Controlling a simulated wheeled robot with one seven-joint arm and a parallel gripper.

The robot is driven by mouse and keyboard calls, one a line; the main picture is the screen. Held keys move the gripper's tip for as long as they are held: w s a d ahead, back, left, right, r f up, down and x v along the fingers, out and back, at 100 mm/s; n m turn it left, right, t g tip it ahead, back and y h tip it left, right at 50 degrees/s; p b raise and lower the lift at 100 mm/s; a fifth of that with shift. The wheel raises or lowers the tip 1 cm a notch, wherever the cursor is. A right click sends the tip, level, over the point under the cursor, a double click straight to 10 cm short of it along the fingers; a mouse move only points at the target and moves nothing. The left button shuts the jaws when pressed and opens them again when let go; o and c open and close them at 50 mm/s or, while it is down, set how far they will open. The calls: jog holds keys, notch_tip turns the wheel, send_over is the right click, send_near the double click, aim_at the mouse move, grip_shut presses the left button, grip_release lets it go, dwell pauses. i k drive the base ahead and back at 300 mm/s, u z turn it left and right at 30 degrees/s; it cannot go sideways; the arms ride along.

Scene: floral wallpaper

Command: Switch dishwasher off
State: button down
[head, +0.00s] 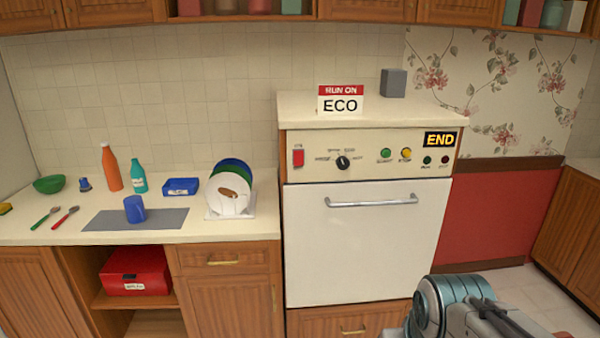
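The white dishwasher (362,250) stands right of the counter with its door closed and a horizontal handle (371,201). Its control panel (320,140) has a red switch (298,158) at the left; its label and position are too small to read surely. A black dial (343,162) has its white mark pointing up. A green button (386,153) and a yellow button (405,154) are right of it. The display (440,139) reads END. Two small lamps, one green (427,160) and one red (444,160), look dark. Part of my arm shows at bottom right; my gripper's fingers are not visible.
A sign (341,102) reading RUN ON ECO and a grey block (393,83) stand on top. The left counter holds a plate rack (229,212), a blue mug (134,209), bottles and utensils. A red box (136,271) sits below. The space before the panel looks clear.

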aim_at(298, 155)
jog(key=k, duration=0.85)
jog(key=u, duration=0.4)
jog(key=i, duration=0.4)
jog(key=u, duration=0.65)
jog(key=i, duration=1.8)
jog(key=z, duration=0.85)
